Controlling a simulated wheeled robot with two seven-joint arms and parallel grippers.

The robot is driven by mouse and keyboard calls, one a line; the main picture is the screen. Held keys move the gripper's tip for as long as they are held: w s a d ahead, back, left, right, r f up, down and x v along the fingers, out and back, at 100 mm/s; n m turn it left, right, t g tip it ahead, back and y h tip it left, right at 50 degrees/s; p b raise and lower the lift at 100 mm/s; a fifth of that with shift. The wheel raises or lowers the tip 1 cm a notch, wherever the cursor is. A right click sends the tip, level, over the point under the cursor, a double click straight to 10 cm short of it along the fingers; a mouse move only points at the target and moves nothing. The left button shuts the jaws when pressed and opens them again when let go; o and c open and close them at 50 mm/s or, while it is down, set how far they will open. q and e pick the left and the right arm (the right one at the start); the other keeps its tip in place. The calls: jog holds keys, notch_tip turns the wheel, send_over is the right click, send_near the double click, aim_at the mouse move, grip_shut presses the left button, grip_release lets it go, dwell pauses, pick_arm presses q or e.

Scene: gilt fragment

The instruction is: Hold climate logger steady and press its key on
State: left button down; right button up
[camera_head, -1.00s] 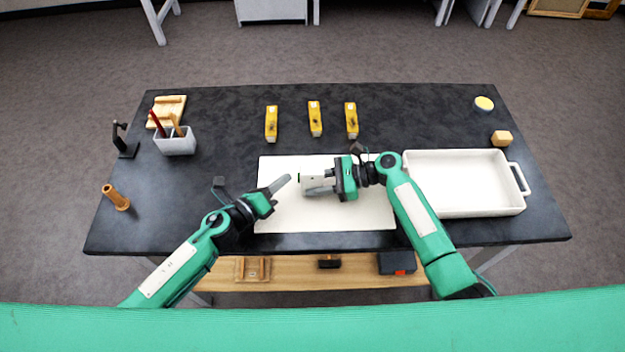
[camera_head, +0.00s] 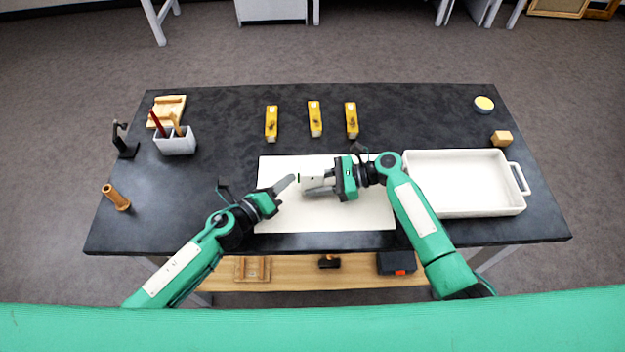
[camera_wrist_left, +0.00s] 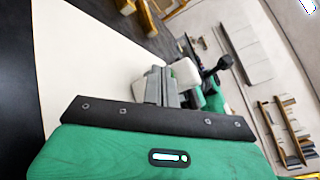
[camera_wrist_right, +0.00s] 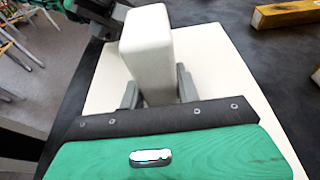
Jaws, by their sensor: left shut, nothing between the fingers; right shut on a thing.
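The climate logger is a pale, rounded block (camera_head: 314,181), held just above the white mat (camera_head: 330,215) in the head view. My right gripper (camera_head: 320,185) is shut on it; the right wrist view shows the block (camera_wrist_right: 148,60) upright between the fingers. A small dark green patch (camera_head: 299,177) shows at its left end. My left gripper (camera_head: 292,179) is shut and empty, its tips very close to that end. In the left wrist view the shut fingers (camera_wrist_left: 161,84) overlap the block (camera_wrist_left: 185,74); I cannot tell whether they touch it. The key is not clearly visible.
A grey pen cup (camera_head: 176,146) and a wooden peg (camera_head: 117,198) are at the left.

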pick_arm(q)
jog(key=shift+d, duration=0.2)
dwell(0.4)
jog(key=shift+a, duration=0.75)
jog(key=shift+a, duration=3)
pick_arm(e)
jog(key=o, duration=0.8)
jog(key=shift+o, duration=0.2)
jog(key=shift+d, duration=0.1)
